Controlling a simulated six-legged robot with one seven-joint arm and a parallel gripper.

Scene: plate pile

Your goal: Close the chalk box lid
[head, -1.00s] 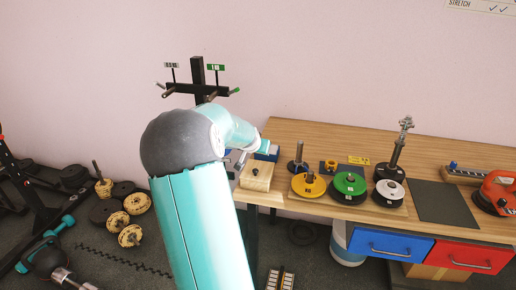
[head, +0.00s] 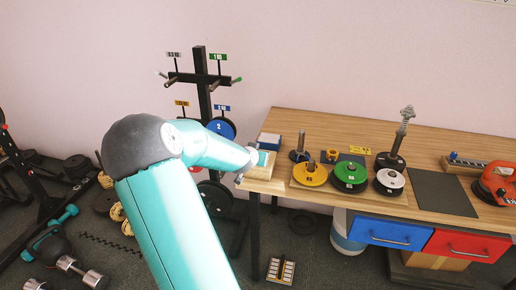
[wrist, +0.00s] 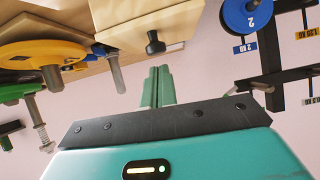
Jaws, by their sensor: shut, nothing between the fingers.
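The chalk box looks like a pale wooden box (head: 268,170) at the left end of the table; my arm covers much of it in the head view. In the wrist view its wooden body (wrist: 118,14) is at the top, with a dark knob (wrist: 154,42) on a short metal stem. I cannot tell how far its lid is open. My gripper (wrist: 158,70) shows in the wrist view with its teal fingers together and empty, pointing toward the knob. A small gap shows between fingertips and knob. In the head view my fingertips are hidden.
Yellow (head: 310,175), green (head: 350,176) and white (head: 390,180) plates sit to the right. A black plate rack (head: 200,80) with a blue plate (head: 222,128) stands left of the table.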

